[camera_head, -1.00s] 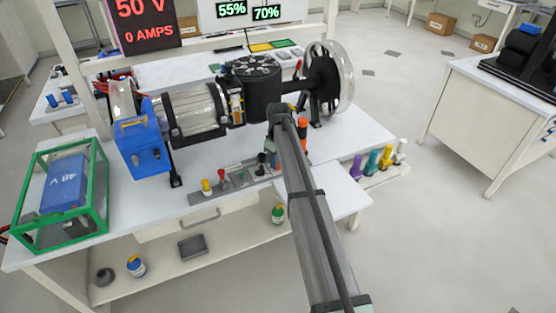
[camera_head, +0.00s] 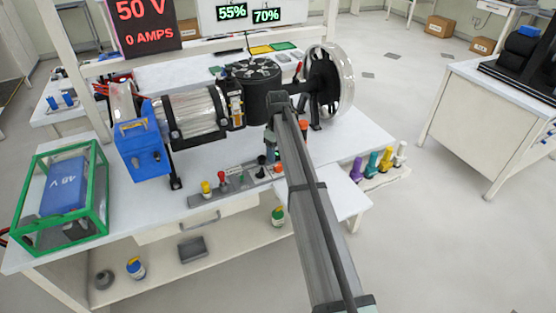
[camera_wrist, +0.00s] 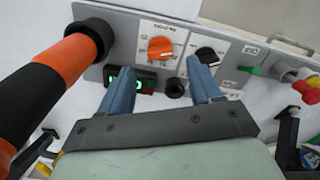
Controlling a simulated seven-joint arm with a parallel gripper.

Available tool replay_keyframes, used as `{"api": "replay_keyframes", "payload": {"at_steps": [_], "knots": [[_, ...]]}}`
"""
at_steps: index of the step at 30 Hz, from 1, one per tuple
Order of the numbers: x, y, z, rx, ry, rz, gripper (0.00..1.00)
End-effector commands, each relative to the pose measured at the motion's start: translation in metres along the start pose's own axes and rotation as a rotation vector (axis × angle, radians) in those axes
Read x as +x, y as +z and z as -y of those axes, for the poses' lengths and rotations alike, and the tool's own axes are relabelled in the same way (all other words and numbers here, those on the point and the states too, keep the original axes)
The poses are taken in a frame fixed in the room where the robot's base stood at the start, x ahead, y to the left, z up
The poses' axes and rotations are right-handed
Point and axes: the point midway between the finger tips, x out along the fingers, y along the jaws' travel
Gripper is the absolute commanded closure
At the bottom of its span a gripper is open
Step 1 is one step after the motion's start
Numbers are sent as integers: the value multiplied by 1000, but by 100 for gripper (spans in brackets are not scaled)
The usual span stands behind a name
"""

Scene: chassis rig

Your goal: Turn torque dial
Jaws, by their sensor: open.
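The control panel (camera_head: 238,180) runs along the bench's front edge. In the wrist view it appears upside down. An orange dial (camera_wrist: 160,48) sits there on a white label too small to read surely; it also shows in the head view (camera_head: 278,168). A black dial (camera_wrist: 207,57) is to its right in the wrist view. I cannot tell which is the torque dial. My gripper (camera_wrist: 160,68) is open and empty, its blue fingers pointing at the panel. One fingertip is left of and below the orange dial; the other is near the black dial. Contact cannot be told. My arm mostly hides the gripper in the head view.
A thick orange-and-black lever (camera_wrist: 45,90) stands close to the left finger in the wrist view. The motor rig (camera_head: 262,92) stands behind the panel.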

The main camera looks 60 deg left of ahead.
Motion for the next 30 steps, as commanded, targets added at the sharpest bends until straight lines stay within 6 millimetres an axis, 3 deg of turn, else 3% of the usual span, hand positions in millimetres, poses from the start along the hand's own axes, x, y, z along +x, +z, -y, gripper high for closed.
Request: {"api": "replay_keyframes", "payload": {"at_steps": [6,12,19,30], "knots": [[-44,-1,0,0,1,-1,36],[-72,0,0,0,0,0,36],[-86,0,0,-1,0,0,36],[-87,0,0,0,0,0,36]]}}
